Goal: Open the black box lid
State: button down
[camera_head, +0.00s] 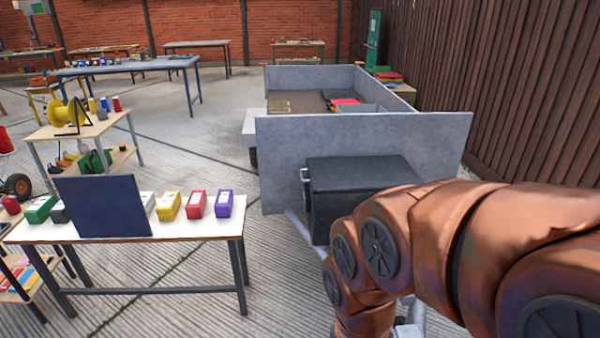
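The black box (325,210) sits in front of the grey trailer's end panel, right of the picture's middle. Its dark flat lid (360,170) looks shut. A small light metal latch or handle (305,178) shows on its left side. My copper-coloured arm comes in from the right, crosses in front of the box's lower right part and bends down to the bottom edge. It hides that part of the box. My gripper is not visible, so its distance from the lid cannot be seen.
The grey trailer (280,135) stands behind the box, with red and grey things inside. A white table (180,232) at left holds a dark upright panel (102,207) and several coloured boxes. A wooden fence (520,90) runs along the right. Ribbed floor lies free between table and trailer.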

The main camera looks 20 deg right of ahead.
aim_at(362, 174)
jog(key=z, duration=0.2)
jog(key=i, duration=0.55)
jog(key=z, duration=0.3)
jog(key=k, duration=1.3)
jog(key=z, duration=0.25)
jog(key=i, duration=0.9)
jog(key=u, duration=0.7)
jog(key=i, duration=0.9)
jog(key=u, duration=0.75)
